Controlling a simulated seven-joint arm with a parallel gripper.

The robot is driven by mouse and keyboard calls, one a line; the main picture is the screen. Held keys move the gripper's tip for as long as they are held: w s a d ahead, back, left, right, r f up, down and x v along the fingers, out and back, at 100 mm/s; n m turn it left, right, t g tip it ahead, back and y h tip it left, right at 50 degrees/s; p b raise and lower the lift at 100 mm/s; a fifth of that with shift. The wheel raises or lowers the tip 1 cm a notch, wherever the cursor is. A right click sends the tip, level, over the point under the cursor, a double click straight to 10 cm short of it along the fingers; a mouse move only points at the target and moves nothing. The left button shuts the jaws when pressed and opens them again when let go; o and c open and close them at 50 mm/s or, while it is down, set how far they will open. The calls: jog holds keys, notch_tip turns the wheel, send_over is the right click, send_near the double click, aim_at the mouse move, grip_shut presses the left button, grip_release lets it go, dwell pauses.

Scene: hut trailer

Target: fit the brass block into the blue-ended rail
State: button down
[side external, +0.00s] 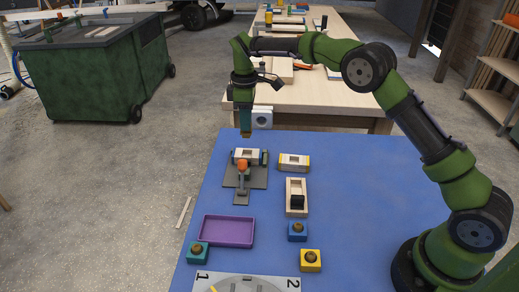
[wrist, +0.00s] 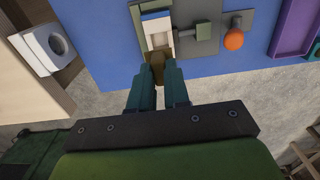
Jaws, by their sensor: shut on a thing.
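My gripper (side external: 245,118) is shut on the brass block (side external: 246,133), just above the table and behind the clamped rail. The wrist view also shows the brass block (wrist: 157,68) between my teal fingertips (wrist: 158,82). A pale rail (side external: 246,154) with what look like blue ends sits in a grey clamp fixture (side external: 240,183). The fixture has an orange knob (side external: 242,166). In the wrist view the brass block's tip is close to the near end of this rail (wrist: 156,27); I cannot tell whether they touch.
A second pale rail (side external: 294,161) with yellow marks lies right of the fixture. A wooden holder (side external: 296,185) with a black block is in front of it. A purple tray (side external: 226,232), several small knobbed boxes and a numbered dial (side external: 247,284) occupy the front. The blue table's (side external: 370,180) right side is bare.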

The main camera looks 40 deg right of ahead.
aim_at(246, 135)
jog(key=shift+f, duration=2.7)
jog(key=shift+f, duration=1.05)
jog(key=c, duration=1)
grip_release()
notch_tip(246, 135, up, 17)
jog(key=shift+f, duration=0.1)
